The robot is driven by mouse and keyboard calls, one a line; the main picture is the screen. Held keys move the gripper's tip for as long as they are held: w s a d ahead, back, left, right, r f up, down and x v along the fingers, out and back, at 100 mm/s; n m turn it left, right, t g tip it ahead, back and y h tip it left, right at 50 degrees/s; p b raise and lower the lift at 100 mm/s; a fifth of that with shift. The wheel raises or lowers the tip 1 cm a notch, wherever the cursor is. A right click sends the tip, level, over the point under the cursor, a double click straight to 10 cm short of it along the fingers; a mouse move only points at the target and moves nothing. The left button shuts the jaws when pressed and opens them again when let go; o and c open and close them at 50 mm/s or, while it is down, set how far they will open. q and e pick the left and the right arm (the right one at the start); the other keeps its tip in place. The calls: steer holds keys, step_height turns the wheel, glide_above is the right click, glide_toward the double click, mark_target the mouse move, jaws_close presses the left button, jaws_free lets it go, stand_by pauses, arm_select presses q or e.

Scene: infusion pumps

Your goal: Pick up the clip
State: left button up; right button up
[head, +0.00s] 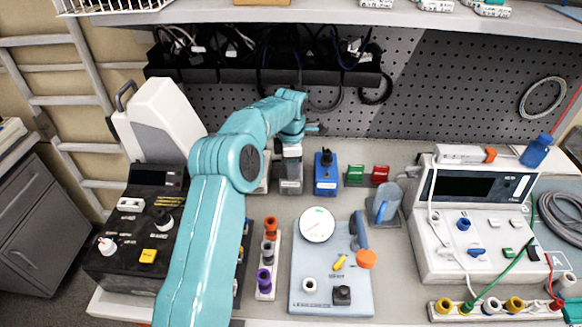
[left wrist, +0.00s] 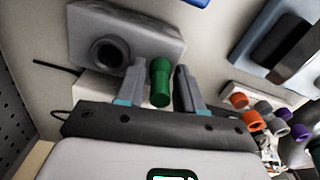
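I cannot single out a clip for certain. A green cylinder (left wrist: 160,84) in the left wrist view lies between the two fingers of my left gripper (left wrist: 162,92), beside a grey block with a round dark opening (left wrist: 88,22). The fingers are apart, one on each side of it, and I see no clear grip. In the head view my left gripper (head: 291,150) points down over a small grey box (head: 290,185) at the back of the bench; the green cylinder is hidden there. My right gripper is not in view.
A blue box (head: 326,180) stands just right of the grey box, with green (head: 355,174) and red (head: 380,174) blocks beyond. A rack of coloured connectors (head: 265,255) and a gauge panel (head: 330,265) lie in front. A white pump (head: 470,220) stands right. A pegboard (head: 450,90) rises behind.

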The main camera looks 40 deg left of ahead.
arm_select(q)
jaws_close()
